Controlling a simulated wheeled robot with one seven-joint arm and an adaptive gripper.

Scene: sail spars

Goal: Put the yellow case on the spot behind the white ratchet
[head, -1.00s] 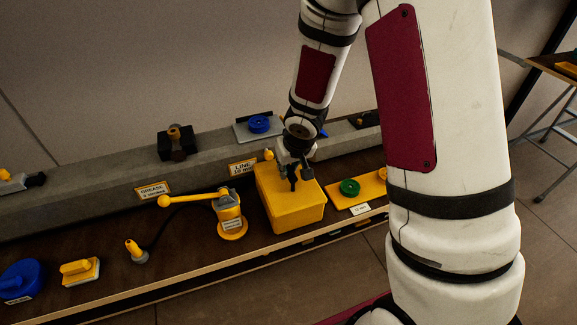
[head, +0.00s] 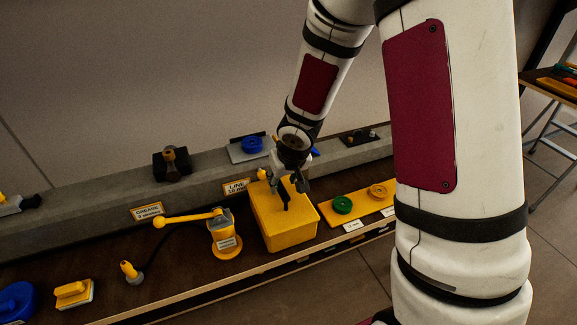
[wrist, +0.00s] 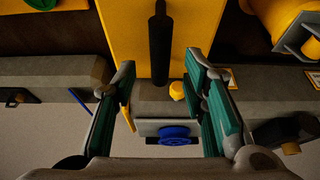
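The yellow case (head: 282,226) is a box with a black handle on top, standing on the dark bench; its top and handle also show in the wrist view (wrist: 119,40). My gripper (head: 296,187) is just above and behind the handle. In the wrist view my gripper (wrist: 158,68) has its teal-padded fingers spread apart, with the handle showing between them and nothing clamped. I cannot surely pick out the white ratchet; a pale object with a dark end (head: 14,204) is cut off at the left edge, on the grey ledge.
A yellow lever device (head: 224,236) stands close left of the case. A yellow plate with green and orange rings (head: 358,207) lies right. On the ledge behind are a black block (head: 172,165) and a blue wheel (head: 252,145).

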